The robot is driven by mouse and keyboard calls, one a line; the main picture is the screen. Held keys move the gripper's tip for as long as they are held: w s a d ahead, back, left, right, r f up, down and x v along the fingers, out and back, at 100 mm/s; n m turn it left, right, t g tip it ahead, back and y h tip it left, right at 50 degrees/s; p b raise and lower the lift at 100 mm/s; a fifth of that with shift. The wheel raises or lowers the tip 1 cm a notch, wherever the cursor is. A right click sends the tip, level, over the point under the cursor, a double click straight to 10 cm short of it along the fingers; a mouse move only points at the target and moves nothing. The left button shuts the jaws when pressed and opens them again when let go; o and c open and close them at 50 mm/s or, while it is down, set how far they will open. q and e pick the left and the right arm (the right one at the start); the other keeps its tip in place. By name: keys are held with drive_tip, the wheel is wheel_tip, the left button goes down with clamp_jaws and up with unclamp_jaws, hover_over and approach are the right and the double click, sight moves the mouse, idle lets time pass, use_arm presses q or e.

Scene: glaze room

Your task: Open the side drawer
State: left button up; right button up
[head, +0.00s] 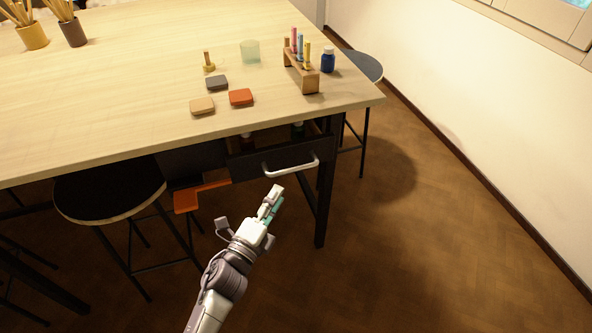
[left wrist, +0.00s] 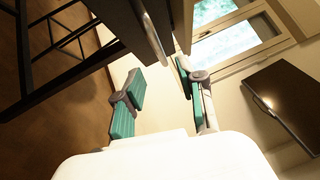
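The side drawer (head: 245,165) is under the table's near right end, with a dark front and a pale bar handle (head: 290,170). It stands partly out: a gap shows behind its front, with small dark items inside. My left gripper (head: 277,195) is just in front of and below the handle. In the left wrist view the fingers (left wrist: 160,78) are apart and empty, and the handle (left wrist: 152,36) shows ahead between them in the picture. I cannot see any contact with it. My right gripper is not in view.
The wooden table (head: 130,85) carries a tube rack (head: 311,82), a blue bottle (head: 328,60), a glass (head: 250,51) and coloured tiles (head: 241,97). A stool (head: 108,190) stands left of the drawer, another (head: 362,66) behind. Floor on the right is free.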

sight(293, 169)
use_arm(q)
drive_tip(key=b+x, duration=0.1)
drive_tip(key=x, duration=0.9)
drive_tip(key=shift+f, duration=0.15)
drive_tip(key=shift+a, duration=0.1)
clamp_jaws()
